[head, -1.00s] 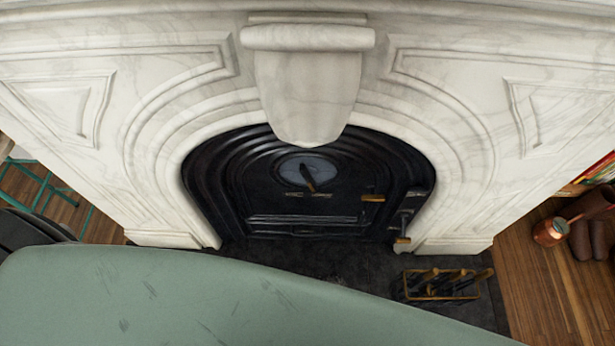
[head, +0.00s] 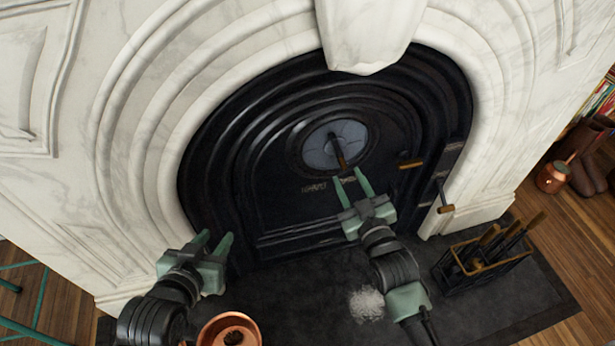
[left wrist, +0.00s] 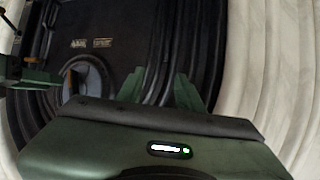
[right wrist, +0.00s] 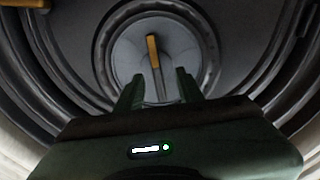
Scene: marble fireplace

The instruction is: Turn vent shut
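The vent is a round grey plate (head: 318,156) with a bar handle (head: 338,152) on the black stove door (head: 280,205). The handle has a lighter brown face in the right wrist view (right wrist: 153,50) and stands nearly upright there. My right gripper (head: 350,178) is open and empty just below the vent, its fingers pointing at the door, apart from the handle. In the right wrist view its fingertips (right wrist: 160,76) overlap the plate's lower part. My left gripper (head: 214,240) is open and empty near the left part of the stove front. The left wrist view shows the vent plate (left wrist: 92,82) partly hidden.
Door handles (head: 412,164) with brown grips stick out right of the vent. A fire-tool rack (head: 485,262) stands on the dark hearth at right. A copper vessel (head: 248,328) is at the bottom edge. White marble (head: 130,100) surrounds the stove.

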